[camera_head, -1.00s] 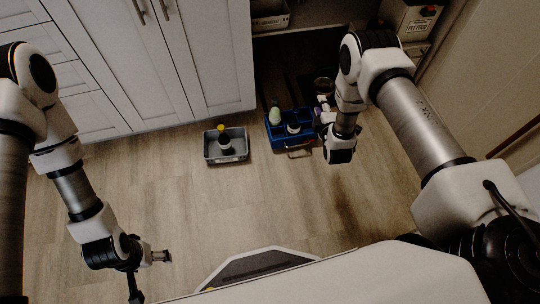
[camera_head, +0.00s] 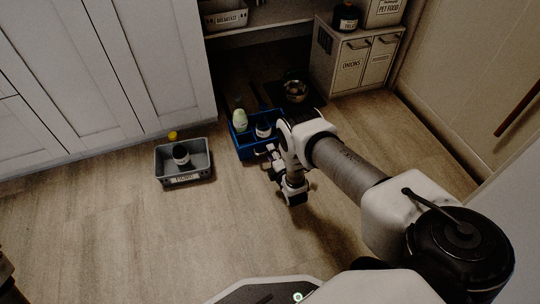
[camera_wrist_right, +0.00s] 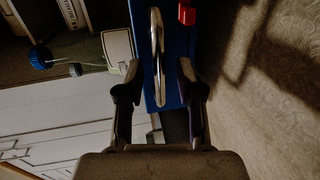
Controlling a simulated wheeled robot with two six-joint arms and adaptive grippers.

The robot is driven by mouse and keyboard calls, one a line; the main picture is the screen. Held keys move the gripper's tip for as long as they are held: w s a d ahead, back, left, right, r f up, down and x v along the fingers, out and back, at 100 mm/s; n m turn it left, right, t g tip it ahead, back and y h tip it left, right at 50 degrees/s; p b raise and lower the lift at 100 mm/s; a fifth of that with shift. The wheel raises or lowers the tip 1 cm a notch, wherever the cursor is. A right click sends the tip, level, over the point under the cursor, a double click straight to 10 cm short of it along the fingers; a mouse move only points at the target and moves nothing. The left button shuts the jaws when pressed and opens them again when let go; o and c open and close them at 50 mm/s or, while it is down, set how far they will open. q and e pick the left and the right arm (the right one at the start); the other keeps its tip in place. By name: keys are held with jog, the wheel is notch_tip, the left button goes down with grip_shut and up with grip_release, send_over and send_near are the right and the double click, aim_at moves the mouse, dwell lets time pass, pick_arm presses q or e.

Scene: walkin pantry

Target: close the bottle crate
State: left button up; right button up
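The blue bottle crate (camera_head: 244,148) stands on the floor before the shelf opening, with a pale green bottle (camera_head: 240,119) and a dark bottle with a white band (camera_head: 263,130) upright in it. My right gripper (camera_head: 272,165) is at its near right side, partly hidden by my own arm. In the right wrist view, its fingers (camera_wrist_right: 160,92) are apart, either side of a shiny metal handle (camera_wrist_right: 157,50) on the crate's blue wall (camera_wrist_right: 176,60). Contact with the handle cannot be told. A red part (camera_wrist_right: 187,14) shows on the wall.
A grey bin (camera_head: 184,174) with a dark bottle stands left of the crate. A metal bowl (camera_head: 295,90) lies behind it, and a low cabinet (camera_head: 352,62) stands at the back right. The floor in front is clear.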

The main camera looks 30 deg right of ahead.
jog(key=shift+w+d+f, duration=0.15)
jog(key=shift+w+f, duration=0.15)
jog(key=shift+w, duration=0.3)
jog(key=shift+w+d+r, duration=0.1)
jog(key=shift+w, duration=0.15)
grip_shut()
pick_arm(q)
jog(key=shift+f, duration=0.55)
jog(key=shift+w, duration=0.1)
